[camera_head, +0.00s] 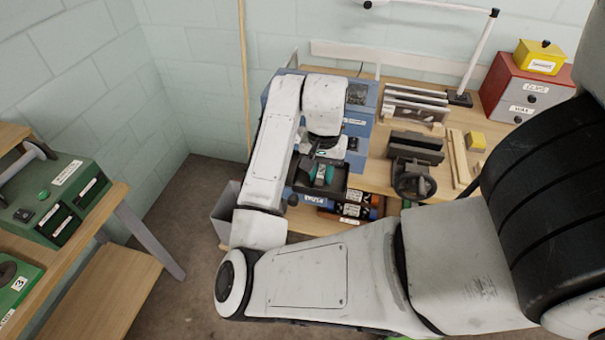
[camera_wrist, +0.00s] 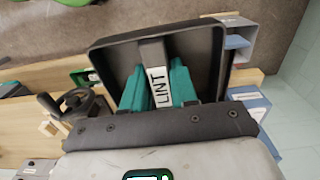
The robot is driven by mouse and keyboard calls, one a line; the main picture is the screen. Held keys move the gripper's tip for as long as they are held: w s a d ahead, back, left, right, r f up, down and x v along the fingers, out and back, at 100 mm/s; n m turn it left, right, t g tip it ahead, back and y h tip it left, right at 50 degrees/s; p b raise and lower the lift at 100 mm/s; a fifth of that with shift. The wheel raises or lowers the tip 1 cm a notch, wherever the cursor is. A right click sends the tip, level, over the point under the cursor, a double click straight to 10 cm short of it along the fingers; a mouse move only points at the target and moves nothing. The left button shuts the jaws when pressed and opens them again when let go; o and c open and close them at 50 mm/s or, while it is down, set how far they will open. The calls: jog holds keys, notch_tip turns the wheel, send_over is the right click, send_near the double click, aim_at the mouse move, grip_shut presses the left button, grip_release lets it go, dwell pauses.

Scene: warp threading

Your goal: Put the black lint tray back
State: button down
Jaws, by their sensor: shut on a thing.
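The black lint tray (camera_head: 335,194) is in front of the blue machine (camera_head: 363,120) at the bench. In the wrist view the tray (camera_wrist: 112,52) shows its inside and rim, with a white LINT label on its handle. My gripper (camera_head: 322,174) is shut on the tray; in the wrist view its teal fingers (camera_wrist: 159,88) lie on either side of the labelled handle. The tray looks clear of the machine's front, but my arm hides much of the machine and its opening. A corner of blue machine (camera_wrist: 252,104) shows at right in the wrist view.
A vise (camera_head: 413,165) stands on the bench right of the tray. Labelled rolls (camera_head: 352,209) lie on a shelf below. A grey bin (camera_head: 226,212) stands at left. A green machine (camera_head: 58,190) sits on another bench, with open floor between.

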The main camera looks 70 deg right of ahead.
jog(key=shift+s, duration=0.35)
jog(key=shift+m, duration=0.3)
jog(key=w+d+f, duration=0.2)
jog(key=d+f, duration=0.1)
jog(key=w+d+f, duration=0.3)
jog(key=w+d+f+b, duration=0.1)
jog(key=w+d+f, duration=0.2)
jog(key=shift+w+d, duration=0.25)
jog(key=shift+d, duration=0.15)
jog(key=shift+w+d+f, duration=0.2)
jog(key=shift+d+f, duration=0.05)
jog(key=shift+f, duration=0.25)
jog(key=shift+f+p, duration=0.55)
jog(key=shift+f, duration=1)
jog(key=shift+f, duration=0.2)
jog(key=c, duration=0.9)
grip_release()
